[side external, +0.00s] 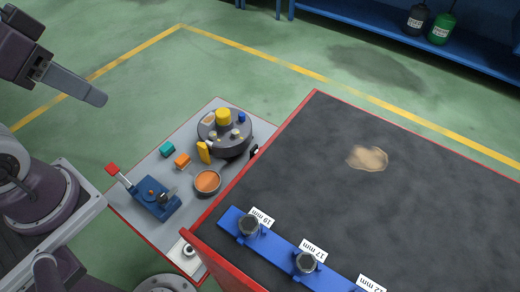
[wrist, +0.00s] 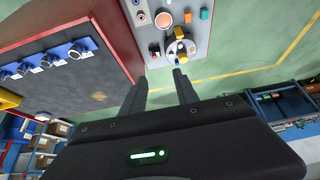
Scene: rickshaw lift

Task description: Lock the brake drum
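The brake drum (side external: 231,148) looks like a dark grey round drum on the grey red-edged panel (side external: 135,182). Small yellow, blue and tan pieces sit on its top, including a yellow cap (side external: 223,116). A yellow upright piece (side external: 203,152) stands just left of it. The drum also shows at the top of the wrist view (wrist: 181,49), beyond the fingertips. My gripper (side external: 100,98) is high at the upper left of the side view, well away from the drum. In the wrist view its two fingers (wrist: 161,76) are apart with nothing between them.
A blue device with a red-tipped lever (side external: 152,198), an orange-filled round dish (side external: 207,182), an orange block (side external: 183,161) and a teal block (side external: 167,149) share the panel. A red-edged dark bench (side external: 400,210) with labelled sockets on a blue rail (side external: 275,246) stands right.

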